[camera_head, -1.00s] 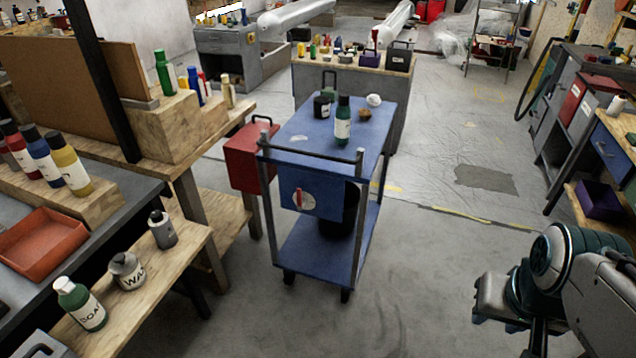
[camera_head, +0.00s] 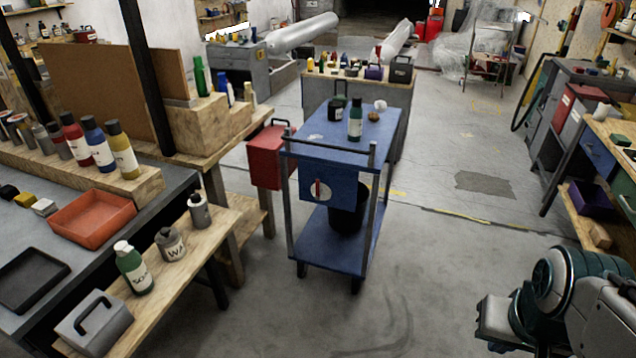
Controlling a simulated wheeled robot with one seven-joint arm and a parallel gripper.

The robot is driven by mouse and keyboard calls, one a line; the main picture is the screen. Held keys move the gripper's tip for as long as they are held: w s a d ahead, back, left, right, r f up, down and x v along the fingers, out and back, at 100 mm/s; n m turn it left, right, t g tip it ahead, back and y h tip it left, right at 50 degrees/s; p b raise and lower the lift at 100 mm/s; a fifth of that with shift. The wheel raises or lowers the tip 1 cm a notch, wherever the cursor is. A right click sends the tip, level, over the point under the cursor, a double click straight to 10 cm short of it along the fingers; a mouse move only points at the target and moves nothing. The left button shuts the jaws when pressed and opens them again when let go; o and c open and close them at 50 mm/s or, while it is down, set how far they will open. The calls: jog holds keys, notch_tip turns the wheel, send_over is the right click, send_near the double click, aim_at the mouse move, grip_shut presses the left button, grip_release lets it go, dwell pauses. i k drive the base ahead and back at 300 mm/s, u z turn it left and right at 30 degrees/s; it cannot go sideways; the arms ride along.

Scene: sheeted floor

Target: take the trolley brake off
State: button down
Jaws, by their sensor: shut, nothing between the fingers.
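The blue trolley (camera_head: 333,245) stands on the floor in the middle of the view, with two shelves and grey posts.
A grey cabinet (camera_head: 402,133) stands behind the trolley. The floor (camera_head: 440,265) between trolley and right-hand benches is clear.

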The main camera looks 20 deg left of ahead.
aim_at(319, 193)
jog(key=k, duration=0.7)
jog(key=u, duration=0.45)
jog(key=i, duration=0.4)
jog(key=u, duration=1)
jog(key=i, duration=1.45)
jog(key=z, duration=0.9)
jog(key=i, duration=0.5)
jog(key=z, duration=0.5)
